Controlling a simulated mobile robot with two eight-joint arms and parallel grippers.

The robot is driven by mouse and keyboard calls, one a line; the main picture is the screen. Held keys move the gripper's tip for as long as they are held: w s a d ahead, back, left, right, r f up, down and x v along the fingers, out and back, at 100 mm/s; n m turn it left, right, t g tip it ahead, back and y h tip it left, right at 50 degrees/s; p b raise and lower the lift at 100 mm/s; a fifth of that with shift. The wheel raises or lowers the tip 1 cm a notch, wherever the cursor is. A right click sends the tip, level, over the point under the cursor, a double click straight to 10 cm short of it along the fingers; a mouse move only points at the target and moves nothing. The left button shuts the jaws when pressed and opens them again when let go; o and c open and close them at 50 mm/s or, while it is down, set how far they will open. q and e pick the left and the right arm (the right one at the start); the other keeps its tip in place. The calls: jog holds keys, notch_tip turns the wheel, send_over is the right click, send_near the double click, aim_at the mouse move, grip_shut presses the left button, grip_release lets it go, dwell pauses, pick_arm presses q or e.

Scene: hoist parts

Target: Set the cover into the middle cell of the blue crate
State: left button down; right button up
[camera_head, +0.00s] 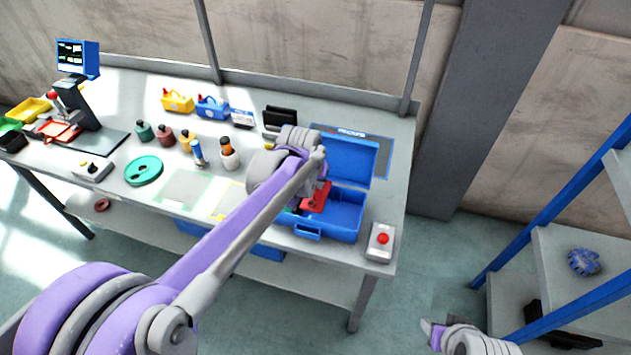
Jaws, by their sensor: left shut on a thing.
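The blue crate (347,219) stands open on the right part of the workbench, its lid (352,161) raised at the back. My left gripper (312,185) is over the left part of the crate, shut on a red part (320,197), which looks like the cover. The red part is at or just above the crate's opening; I cannot tell whether it touches. My wrist and forearm hide the fingertips, the crate's left side and most of its cells. My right gripper (428,328) is low at the bottom right, away from the bench, its jaw opening unclear.
A grey box with a red button (380,241) stands just right of the crate. Bottles (229,155), a green ring (144,170) and yellow and blue carriers (177,101) stand to the left. A blue-framed shelf (560,260) is at the right.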

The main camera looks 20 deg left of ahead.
aim_at(315, 193)
dwell(0.5)
pick_arm(q)
jog(key=shift+f+b, duration=1.25)
jog(key=shift+f, duration=0.75)
jog(key=shift+f+b, duration=0.85)
jog(key=shift+f, duration=0.5)
jog(key=shift+f, duration=0.15)
jog(key=shift+f, duration=0.25)
jog(key=shift+c, duration=2.4)
grip_release()
